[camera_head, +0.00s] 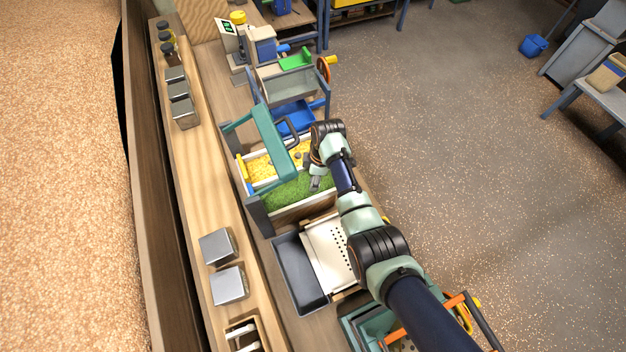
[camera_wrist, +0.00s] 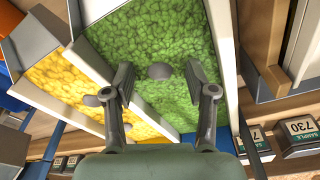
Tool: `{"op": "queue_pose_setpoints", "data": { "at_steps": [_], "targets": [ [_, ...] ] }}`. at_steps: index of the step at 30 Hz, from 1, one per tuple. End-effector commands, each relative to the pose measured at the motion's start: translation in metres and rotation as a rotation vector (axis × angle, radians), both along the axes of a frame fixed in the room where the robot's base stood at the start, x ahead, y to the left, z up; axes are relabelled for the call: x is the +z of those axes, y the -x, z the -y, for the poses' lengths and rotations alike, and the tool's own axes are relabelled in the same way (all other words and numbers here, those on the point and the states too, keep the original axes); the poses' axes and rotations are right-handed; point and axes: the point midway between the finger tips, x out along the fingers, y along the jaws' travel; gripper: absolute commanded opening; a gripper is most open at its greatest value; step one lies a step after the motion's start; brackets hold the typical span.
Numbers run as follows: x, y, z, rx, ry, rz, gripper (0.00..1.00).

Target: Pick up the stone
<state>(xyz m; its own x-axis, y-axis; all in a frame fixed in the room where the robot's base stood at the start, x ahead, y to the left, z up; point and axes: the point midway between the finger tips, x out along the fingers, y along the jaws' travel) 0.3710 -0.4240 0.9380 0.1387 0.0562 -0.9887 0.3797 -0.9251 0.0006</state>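A grey oval stone (camera_wrist: 160,71) lies on the green grains (camera_wrist: 155,40) of a bin in the wrist view. My gripper (camera_wrist: 158,80) is open above the grains, with one finger on each side of the stone and visible gaps between. The fingers do not appear to touch it. In the head view my gripper (camera_head: 316,182) is over the right part of the green grains (camera_head: 288,194); the stone under it cannot be made out there.
Yellow grains (camera_wrist: 65,85) fill the compartment beside the green one, past a white divider. Small grey pieces show there near my left finger. A teal frame (camera_head: 270,140) rises over the bins. A perforated white tray (camera_head: 328,252) and dark tray (camera_head: 297,275) stand in front.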

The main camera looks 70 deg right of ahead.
Motion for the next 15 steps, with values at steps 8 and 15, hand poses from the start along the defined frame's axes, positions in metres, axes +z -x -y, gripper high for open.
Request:
{"op": "queue_pose_setpoints", "data": {
  "at_steps": [8,15],
  "targets": [
    [0.0002,0.0002,0.0,0.0,0.0,0.0,0.12],
    [0.0003,0.0002,0.0,0.0,0.0,0.0,0.12]
  ]
}}
